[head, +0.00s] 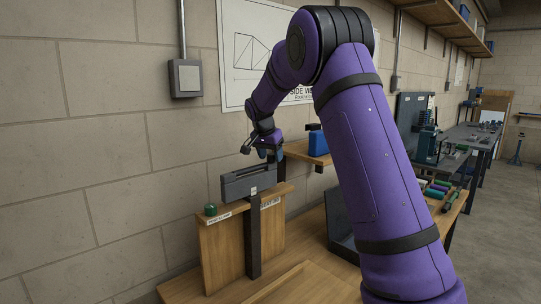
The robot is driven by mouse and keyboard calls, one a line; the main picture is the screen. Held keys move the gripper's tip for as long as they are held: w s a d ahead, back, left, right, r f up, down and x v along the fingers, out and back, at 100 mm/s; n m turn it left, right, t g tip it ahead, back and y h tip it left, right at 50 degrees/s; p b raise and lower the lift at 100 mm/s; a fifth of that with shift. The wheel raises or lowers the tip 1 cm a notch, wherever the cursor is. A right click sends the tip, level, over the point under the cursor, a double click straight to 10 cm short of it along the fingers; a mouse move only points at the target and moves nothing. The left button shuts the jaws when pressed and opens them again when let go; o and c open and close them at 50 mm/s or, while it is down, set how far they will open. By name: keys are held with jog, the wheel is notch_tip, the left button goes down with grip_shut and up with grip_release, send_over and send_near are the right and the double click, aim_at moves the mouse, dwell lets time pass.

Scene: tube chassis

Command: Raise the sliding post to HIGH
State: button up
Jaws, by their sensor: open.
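The dark sliding post (253,242) stands upright in front of a wooden panel (218,258). A long grey block (249,180) sits at its top, at the panel's upper edge, with a small white mark on its front. My gripper (258,150) is open and empty, just above or behind the right part of the block; I cannot tell if it touches it. A green knob (211,209) sits on the panel's upper left edge. Small white labels (219,218) are on the panel, too small to read surely. The post's height setting cannot be read.
A blue case (318,143) rests on a wooden shelf (304,152) right of my gripper. A grey block wall with a poster (245,85) stands behind. My purple arm covers much of the bench's middle. Workbenches with tools (470,140) stand at the right, beside open floor (505,235).

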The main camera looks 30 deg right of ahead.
jog(key=shift+c, duration=0.2)
grip_shut()
notch_tip(320, 180, up, 11)
jog(key=shift+f, duration=0.15)
grip_release()
jog(key=shift+o, duration=0.2)
jog(key=v, duration=1)
jog(key=shift+r, duration=0.35)
